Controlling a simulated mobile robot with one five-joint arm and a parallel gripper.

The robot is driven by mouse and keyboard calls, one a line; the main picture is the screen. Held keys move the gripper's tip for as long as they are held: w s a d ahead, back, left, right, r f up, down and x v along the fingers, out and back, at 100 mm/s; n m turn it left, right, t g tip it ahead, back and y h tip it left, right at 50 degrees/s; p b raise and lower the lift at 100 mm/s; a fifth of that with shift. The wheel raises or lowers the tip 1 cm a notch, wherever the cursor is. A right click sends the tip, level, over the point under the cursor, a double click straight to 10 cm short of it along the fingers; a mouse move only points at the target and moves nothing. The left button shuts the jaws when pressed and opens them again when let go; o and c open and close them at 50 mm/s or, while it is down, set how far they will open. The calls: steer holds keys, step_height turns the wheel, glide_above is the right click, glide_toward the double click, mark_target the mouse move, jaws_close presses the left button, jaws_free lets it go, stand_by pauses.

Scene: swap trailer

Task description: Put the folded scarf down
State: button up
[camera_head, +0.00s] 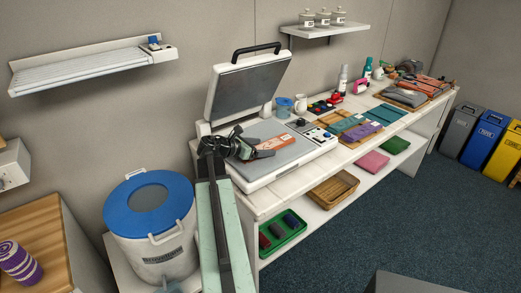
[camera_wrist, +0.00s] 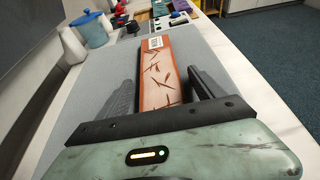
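The folded scarf (camera_head: 273,142) is a rust-orange strip with a white label, on the grey plate of the open press (camera_head: 290,165). In the wrist view the scarf (camera_wrist: 160,75) shows dark leaf marks, runs away from my gripper and appears to lie flat on the plate. My gripper (camera_head: 243,146) is low over the plate at the scarf's near end. In the wrist view my gripper's fingers (camera_wrist: 160,82) stand either side of the scarf, with narrow gaps showing at both edges, so it looks open. The scarf's near end is hidden behind the gripper's dark bar.
The press lid (camera_head: 247,85) is raised behind the plate. A white bin with a blue lid (camera_head: 150,198) stands left of my arm. Mugs, folded cloths on boards (camera_head: 362,131) and bottles (camera_head: 343,79) fill the bench to the right. Bare plate shows around the scarf.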

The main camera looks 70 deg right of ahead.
steer(key=shift+w+a+r+p, duration=0.1)
steer(key=shift+a+r+p, duration=0.05)
steer(key=shift+r+p, duration=0.15)
steer(key=p+v, duration=0.4)
steer(key=v, duration=0.6)
steer(key=shift+w+a, duration=0.1)
steer(key=shift+a, duration=0.2)
steer(key=shift+w+a+r, duration=0.15)
steer(key=shift+w+a, duration=0.15)
steer(key=shift+a, duration=0.15)
